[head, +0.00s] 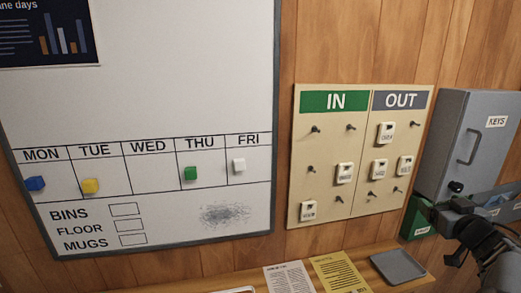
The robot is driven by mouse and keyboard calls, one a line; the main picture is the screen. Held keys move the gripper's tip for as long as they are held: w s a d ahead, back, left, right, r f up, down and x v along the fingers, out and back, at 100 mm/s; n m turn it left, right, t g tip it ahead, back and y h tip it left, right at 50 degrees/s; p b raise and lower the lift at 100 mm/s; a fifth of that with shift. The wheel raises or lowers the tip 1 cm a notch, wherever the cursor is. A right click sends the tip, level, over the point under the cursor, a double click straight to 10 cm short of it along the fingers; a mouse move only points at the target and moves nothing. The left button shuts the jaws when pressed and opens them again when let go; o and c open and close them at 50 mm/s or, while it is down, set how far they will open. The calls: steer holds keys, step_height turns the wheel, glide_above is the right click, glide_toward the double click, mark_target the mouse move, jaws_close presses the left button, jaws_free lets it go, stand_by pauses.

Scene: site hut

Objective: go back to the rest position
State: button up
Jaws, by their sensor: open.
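My gripper (450,236) shows at the lower right edge of the head view. It is dark, with its jaws apart and nothing visible between them. It is in front of the area below the grey key cabinet (468,145), to the right of the IN/OUT board (362,207). Part of my arm runs out of the picture at the right.
A whiteboard (180,80) with coloured magnets hangs at the left. Several white tags hang on the IN/OUT board's pegs. Below, a wooden shelf (345,282) holds a white sheet (290,278), a yellow sheet (340,272) and a grey tray (397,266). A green box (416,216) is near my gripper.

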steer(key=s+d+f+m+g+h, duration=0.3)
steer(key=d+f+m+g+h, duration=0.1)
steer(key=h, duration=0.2)
steer(key=s+a+f+m+g+y, duration=0.15)
steer(key=s+a+f+g, duration=0.25)
steer(key=a+f+g, duration=0.4)
steer(key=s+a+f+n+y, duration=0.1)
steer(key=s+a+n+y, duration=0.1)
steer(key=a, duration=1.1)
steer(key=s+a+f+n+g+y, duration=0.1)
steer(key=s+a+f+n+y, duration=0.1)
steer(key=a, duration=1.2)
steer(key=s+n+y, duration=0.1)
steer(key=s+y, duration=0.1)
steer(key=y, duration=0.1)
steer(key=shift+s, duration=0.15)
